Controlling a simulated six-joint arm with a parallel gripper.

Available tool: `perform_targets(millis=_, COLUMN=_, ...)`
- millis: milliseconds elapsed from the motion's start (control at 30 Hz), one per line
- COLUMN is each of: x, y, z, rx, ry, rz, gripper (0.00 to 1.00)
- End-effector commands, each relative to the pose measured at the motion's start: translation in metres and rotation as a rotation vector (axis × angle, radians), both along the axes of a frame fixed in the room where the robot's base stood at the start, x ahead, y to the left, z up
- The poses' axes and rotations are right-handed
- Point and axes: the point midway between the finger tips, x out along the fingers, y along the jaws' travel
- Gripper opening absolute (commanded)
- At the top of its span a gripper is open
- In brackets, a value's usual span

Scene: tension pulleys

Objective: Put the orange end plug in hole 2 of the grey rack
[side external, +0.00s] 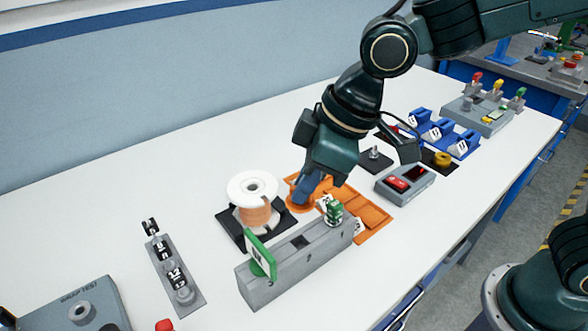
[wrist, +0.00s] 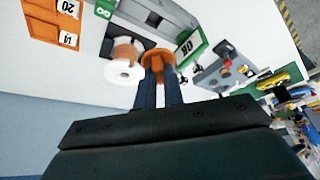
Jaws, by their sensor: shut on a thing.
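The orange end plug (side external: 298,205) is between my gripper's fingertips (side external: 304,190) in the side view. In the wrist view its orange disc (wrist: 159,60) shows at the ends of the two blue fingers (wrist: 160,88). My gripper is shut on it, pointing down over the bench behind the grey rack. The grey rack (side external: 310,263) is a long block with a dark square opening (side external: 300,241) in its top. A green plate (side external: 260,255) stands at its left end and a green part (side external: 333,210) at its right end. I cannot read the hole numbers.
A white spool with copper winding (side external: 257,200) stands on a black base left of my gripper. An orange tray (side external: 372,217) lies to the right. A grey box with a red switch (side external: 404,184) is beyond it.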

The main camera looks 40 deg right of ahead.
Motion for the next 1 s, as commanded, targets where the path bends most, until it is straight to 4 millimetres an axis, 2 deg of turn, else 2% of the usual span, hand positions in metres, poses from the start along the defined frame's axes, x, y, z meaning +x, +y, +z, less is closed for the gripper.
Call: perform_targets(millis=1000, x=0.000, y=0.000, z=-0.062, rx=-0.001, ry=0.001, rz=0.000, gripper=0.00)
